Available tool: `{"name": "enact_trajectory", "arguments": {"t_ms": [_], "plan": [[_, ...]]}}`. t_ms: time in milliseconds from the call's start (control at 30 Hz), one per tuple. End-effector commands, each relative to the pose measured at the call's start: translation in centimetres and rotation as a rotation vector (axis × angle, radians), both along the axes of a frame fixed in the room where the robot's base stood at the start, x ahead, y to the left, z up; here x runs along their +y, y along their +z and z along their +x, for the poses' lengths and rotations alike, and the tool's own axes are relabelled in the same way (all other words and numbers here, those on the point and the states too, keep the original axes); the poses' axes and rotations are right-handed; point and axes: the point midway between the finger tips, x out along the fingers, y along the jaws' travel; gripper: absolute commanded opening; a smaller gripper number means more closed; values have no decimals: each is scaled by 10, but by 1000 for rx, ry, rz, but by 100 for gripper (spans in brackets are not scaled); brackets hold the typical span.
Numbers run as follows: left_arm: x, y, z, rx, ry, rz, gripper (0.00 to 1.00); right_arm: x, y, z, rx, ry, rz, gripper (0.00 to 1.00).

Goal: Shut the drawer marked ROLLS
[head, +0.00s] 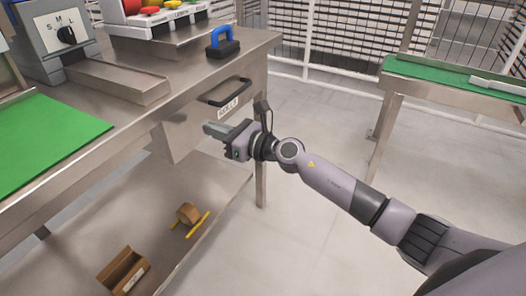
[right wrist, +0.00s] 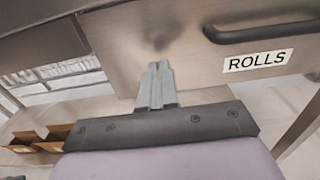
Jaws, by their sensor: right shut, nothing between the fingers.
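The drawer marked ROLLS (head: 190,126) is a steel box under the edge of the steel bench, with a dark bar handle (head: 230,93) and a white label (head: 228,108). Its inside is not visible, and I cannot tell how far it stands out. My right gripper (head: 212,130) is shut and empty, its tips pointing at the lower part of the drawer front. In the right wrist view the shut fingers (right wrist: 157,70) face the drawer front (right wrist: 180,75), left of the ROLLS label (right wrist: 258,60); contact is unclear. My left gripper is not in view.
The bench (head: 150,108) carries a green mat (head: 45,140), a blue-handled block (head: 222,42) and a dial box (head: 58,42). A cardboard box (head: 124,271) and a brown roll (head: 188,213) lie on the lower shelf. The floor to the right is clear up to another bench (head: 440,88).

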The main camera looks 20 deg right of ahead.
Motion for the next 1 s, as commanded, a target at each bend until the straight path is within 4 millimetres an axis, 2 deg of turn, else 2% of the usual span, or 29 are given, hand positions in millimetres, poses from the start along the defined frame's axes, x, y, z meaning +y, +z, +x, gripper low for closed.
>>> {"name": "enact_trajectory", "arguments": {"t_ms": [167,400,533,833,933,1000], "plan": [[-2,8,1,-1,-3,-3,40,-22,0,-23,3,1,-5,0],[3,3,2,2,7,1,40,-51,-3,-57,5,1,-4,0],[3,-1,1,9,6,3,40,-61,-3,-69,3,1,-4,0],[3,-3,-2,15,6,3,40,-66,-3,-79,16,1,19,0],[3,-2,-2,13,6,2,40,-61,-9,-87,88,-9,142,0],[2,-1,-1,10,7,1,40,-56,-17,-96,187,-30,309,0]]}}
